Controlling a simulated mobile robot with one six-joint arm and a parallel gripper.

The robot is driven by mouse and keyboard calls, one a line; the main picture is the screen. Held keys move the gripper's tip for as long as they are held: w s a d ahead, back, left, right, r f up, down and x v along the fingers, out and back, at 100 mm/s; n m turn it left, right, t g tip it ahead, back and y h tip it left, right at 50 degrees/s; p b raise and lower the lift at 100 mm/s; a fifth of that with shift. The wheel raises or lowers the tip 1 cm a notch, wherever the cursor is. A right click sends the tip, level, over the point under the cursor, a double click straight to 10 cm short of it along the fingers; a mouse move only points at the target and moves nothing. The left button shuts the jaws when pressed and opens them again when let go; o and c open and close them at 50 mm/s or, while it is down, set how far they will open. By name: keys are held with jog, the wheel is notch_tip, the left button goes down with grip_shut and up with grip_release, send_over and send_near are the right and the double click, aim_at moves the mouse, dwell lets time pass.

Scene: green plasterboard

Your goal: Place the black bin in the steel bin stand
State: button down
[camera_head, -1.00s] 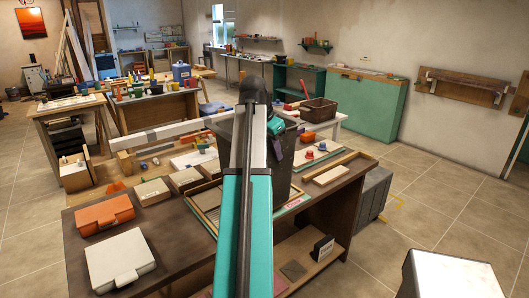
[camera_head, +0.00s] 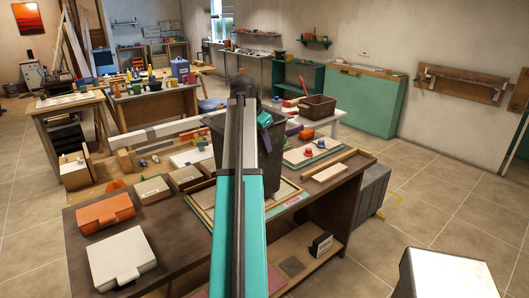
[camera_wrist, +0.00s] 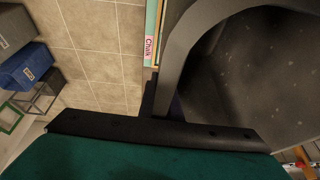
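The black bin (camera_head: 273,150) hangs upright above the workbench in the head view, partly hidden behind my teal arm. My gripper (camera_head: 265,118) is at its upper rim, and the bin moves along with it. In the wrist view, the bin's dark inside and curved rim (camera_wrist: 185,45) fill the right side. My gripper's dark bar (camera_wrist: 155,130) lies against the rim; the fingertips are hidden. A thin metal frame (camera_wrist: 45,95) stands on the floor at the left of the wrist view, by a blue bin; I cannot tell whether it is the steel bin stand.
The workbench (camera_head: 185,245) carries an orange case (camera_head: 104,213), a white case (camera_head: 120,258) and trays. A brown crate (camera_head: 318,107) stands behind. In the wrist view are a labelled blue bin (camera_wrist: 25,65) and a grey one (camera_wrist: 12,30).

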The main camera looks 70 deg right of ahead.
aim_at(264, 151)
jog(key=shift+w+d+f+p, duration=0.2)
jog(key=shift+f+p, duration=0.25)
jog(key=shift+f, duration=0.45)
jog(key=shift+w+d+f+p, duration=0.15)
jog(key=shift+f+p, duration=0.25)
jog(key=shift+f, duration=0.65)
jog(key=c, duration=2)
grip_release()
jog(key=shift+r, duration=0.25)
jog(key=b+v, duration=0.2)
jog(key=v, duration=0.9)
jog(key=shift+a+r+b, duration=0.2)
jog(key=shift+r+b, duration=0.1)
jog(key=shift+r, duration=0.1)
